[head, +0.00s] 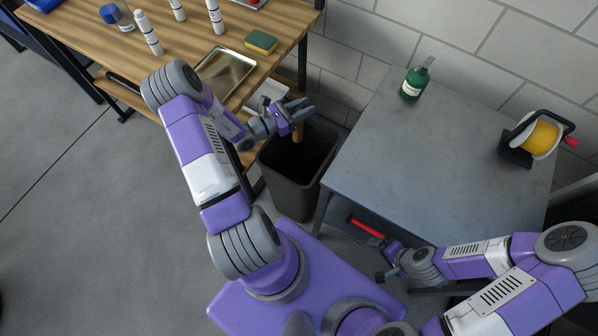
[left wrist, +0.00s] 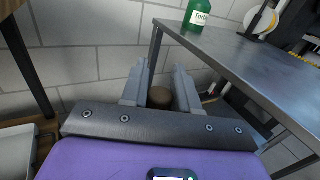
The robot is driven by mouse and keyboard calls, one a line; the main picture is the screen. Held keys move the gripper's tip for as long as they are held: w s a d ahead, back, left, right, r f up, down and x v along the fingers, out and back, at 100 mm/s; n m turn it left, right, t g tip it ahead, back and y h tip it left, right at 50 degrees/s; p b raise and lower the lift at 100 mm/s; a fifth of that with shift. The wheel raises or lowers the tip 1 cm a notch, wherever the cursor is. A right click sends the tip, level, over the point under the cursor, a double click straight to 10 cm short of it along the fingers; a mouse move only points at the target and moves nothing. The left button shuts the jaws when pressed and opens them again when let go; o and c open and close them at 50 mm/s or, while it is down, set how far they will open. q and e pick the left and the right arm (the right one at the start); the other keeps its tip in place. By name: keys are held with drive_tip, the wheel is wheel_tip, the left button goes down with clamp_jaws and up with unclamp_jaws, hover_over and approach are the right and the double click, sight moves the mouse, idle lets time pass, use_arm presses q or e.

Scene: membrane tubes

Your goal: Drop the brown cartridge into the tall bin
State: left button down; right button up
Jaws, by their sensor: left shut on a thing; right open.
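The brown cartridge (head: 298,132) is held in my left gripper (head: 299,111), over the back part of the tall bin's opening. In the left wrist view the round brown end of the cartridge (left wrist: 160,97) shows between the two grey fingers of the left gripper (left wrist: 160,88). The tall dark bin (head: 285,184) stands on the floor between the wooden bench and the grey table. Its inside looks dark and I cannot make out anything in it. My right gripper (head: 386,274) is open, low by the front of the grey table.
The grey table (head: 430,160) carries a green bottle (head: 415,80) and a yellow spool (head: 541,138). A red-handled thing (head: 367,228) lies under its front edge. The wooden bench (head: 190,45) holds white tubes, a metal tray (head: 226,74) and a sponge (head: 260,42).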

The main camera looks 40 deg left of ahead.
use_arm(q)
wheel_tip(320, 180, down, 5)
drive_tip(key=b, duration=0.4)
drive_tip(key=shift+w+r, duration=0.1)
drive_tip(key=c, duration=0.8)
unclamp_jaws()
drive_tip(key=p+v, duration=0.2)
drive_tip(key=v, duration=0.5)
drive_tip(key=shift+s, duration=0.25)
